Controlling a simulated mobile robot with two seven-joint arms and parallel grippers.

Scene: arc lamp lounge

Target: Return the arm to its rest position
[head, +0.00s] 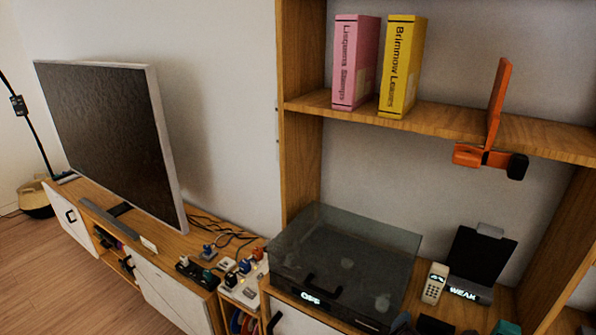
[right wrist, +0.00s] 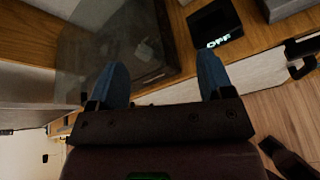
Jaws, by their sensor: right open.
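My right gripper (right wrist: 161,76) shows in the right wrist view with its two blue fingers spread wide apart. Nothing is seen between the fingertips; a wooden cabinet top (right wrist: 174,72) and a pale front lie beyond them. In the head view, small dark and teal parts at the bottom right edge may belong to this gripper, but they are mostly cut off. My left gripper is in neither view.
A clear-lidded turntable (head: 345,262), a cordless phone (head: 434,284) and a black device (head: 478,262) reading "WEAK" stand below a shelf (head: 545,135). Pink (head: 354,62) and yellow (head: 401,66) binders and an orange item (head: 497,105) are above. A television (head: 110,135) stands left.

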